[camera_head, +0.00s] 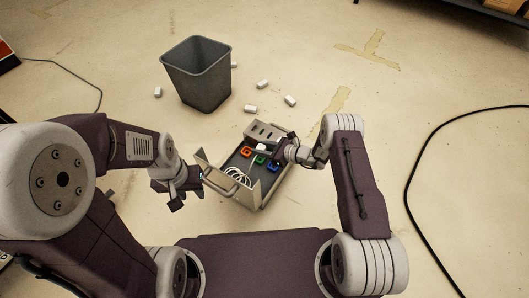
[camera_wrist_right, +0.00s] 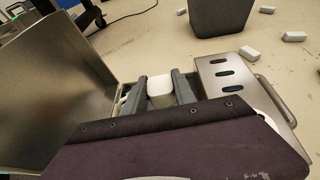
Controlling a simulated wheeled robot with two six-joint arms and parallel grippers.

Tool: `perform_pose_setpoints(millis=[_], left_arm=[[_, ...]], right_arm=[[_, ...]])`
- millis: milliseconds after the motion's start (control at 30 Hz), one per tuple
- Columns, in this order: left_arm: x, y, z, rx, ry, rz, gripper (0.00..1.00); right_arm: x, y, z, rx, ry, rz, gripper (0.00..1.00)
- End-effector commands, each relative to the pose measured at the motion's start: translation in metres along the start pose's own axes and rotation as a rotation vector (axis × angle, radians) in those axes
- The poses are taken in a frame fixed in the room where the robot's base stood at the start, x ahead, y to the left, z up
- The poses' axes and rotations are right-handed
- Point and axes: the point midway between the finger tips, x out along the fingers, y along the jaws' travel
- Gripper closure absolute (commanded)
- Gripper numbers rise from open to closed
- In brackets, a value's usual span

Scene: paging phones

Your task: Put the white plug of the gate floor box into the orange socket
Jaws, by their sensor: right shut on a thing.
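The open metal floor box (camera_head: 262,202) lies in front of me in the head view. Inside are an orange socket (camera_head: 246,151), a green socket (camera_head: 258,160) and a blue socket (camera_head: 272,167), with a coiled white cable (camera_head: 237,178) beside them. My right gripper (camera_head: 277,152) is over the box, shut on the white plug (camera_wrist_right: 160,86), which shows between its fingers in the right wrist view. In the head view the plug (camera_head: 262,147) appears near the orange and green sockets, apart from what I can see. My left gripper (camera_head: 188,190) is beside the box's left handle; its jaw opening is unclear.
A dark grey bin (camera_head: 198,75) stands behind the box, with several small white blocks (camera_head: 290,100) on the floor around it. The box's slotted panel (camera_head: 266,132) rises at its far end. A black cable (camera_head: 410,190) curves across the floor at right.

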Motion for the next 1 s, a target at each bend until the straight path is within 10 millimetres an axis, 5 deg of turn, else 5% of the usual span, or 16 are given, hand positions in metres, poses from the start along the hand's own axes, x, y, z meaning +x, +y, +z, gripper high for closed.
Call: perform_pose_setpoints(millis=[167,700,1000], left_arm=[[0.004,0.0,0.0,0.0,0.0,0.0,0.64],[0.072,-0.001,0.007,0.0,0.0,0.0,0.64],[0.073,-0.001,0.007,0.0,0.0,0.0,0.64]], right_arm=[[0.004,-0.001,0.0,-0.002,-0.001,0.0,1.0],[0.083,-0.031,0.028,-0.004,-0.003,0.0,1.0],[0.087,-0.033,0.037,0.0,0.0,0.0,1.0]])
